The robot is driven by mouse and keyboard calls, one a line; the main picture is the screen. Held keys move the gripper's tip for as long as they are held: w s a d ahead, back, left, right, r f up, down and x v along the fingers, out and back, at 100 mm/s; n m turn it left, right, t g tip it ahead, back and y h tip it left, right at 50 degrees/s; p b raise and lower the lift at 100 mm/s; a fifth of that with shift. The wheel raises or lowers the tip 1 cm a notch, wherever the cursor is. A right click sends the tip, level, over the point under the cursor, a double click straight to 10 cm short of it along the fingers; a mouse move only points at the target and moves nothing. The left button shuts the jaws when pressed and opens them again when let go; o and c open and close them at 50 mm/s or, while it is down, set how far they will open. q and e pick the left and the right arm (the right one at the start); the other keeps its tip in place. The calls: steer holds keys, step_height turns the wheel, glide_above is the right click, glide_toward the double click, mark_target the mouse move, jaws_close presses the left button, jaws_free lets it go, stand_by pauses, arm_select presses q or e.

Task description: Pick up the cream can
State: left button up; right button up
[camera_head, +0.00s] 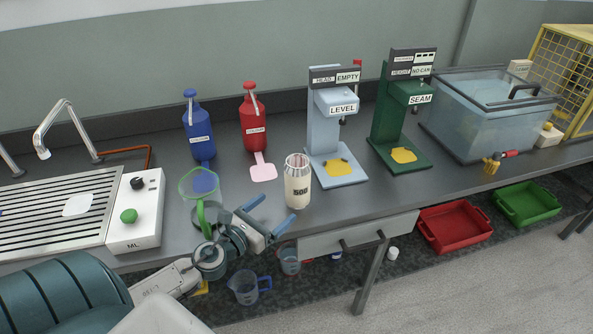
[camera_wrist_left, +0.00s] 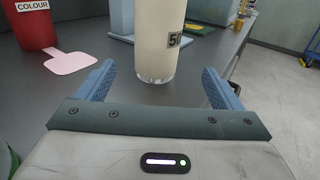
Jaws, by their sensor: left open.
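The cream can (camera_head: 297,186) stands upright on the grey counter, a tall cream cylinder with a dark-marked label and a metallic-looking rim. My left gripper (camera_head: 268,216) is open, just in front and to the left of it, its blue fingers pointing at it. In the left wrist view the can (camera_wrist_left: 158,45) stands ahead, centred between the fingertips of the open left gripper (camera_wrist_left: 158,80). The can's base shows just beyond the fingers, and its top is cut off. Nothing is held. My right gripper is not in view.
A blue dispenser (camera_head: 198,132) and a red dispenser (camera_head: 254,125) stand behind left. A clear green-handled jug (camera_head: 200,188) is close left of my gripper. The pale blue LEVEL press (camera_head: 322,135) and green SEAM press (camera_head: 389,120) stand behind right. The counter's front edge is near.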

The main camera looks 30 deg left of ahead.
mark_target(289, 194)
arm_select(q)
steer(key=shift+w+a, duration=0.2)
steer(key=shift+w, duration=0.1)
steer(key=shift+w+a+r+p, duration=0.1)
steer(key=shift+w+r+p, duration=0.05)
steer(key=shift+w+p, duration=0.15)
steer(key=shift+w+d+r+p, duration=0.1)
steer(key=shift+w+r+p, duration=0.05)
steer(key=shift+w+p, duration=0.35)
steer(key=shift+w+d+r+p, duration=0.1)
steer(key=shift+w+r+p, duration=0.05)
steer(key=shift+w+p, duration=0.35)
steer(key=shift+w+d+f+p, duration=0.1)
steer(key=shift+w+d+p, duration=0.1)
steer(key=shift+w+p, duration=0.55)
steer(key=shift+w+f, duration=0.2)
steer(key=shift+w, duration=0.85)
steer(key=w, duration=0.1)
steer(key=w+p, duration=0.1)
steer(key=w, duration=0.1)
steer(key=shift+w+d+r+p, duration=0.1)
steer(key=shift+w+d+p, duration=0.15)
steer(key=shift+p, duration=0.1)
steer(key=shift+w, duration=0.5)
steer(key=c, duration=1.2)
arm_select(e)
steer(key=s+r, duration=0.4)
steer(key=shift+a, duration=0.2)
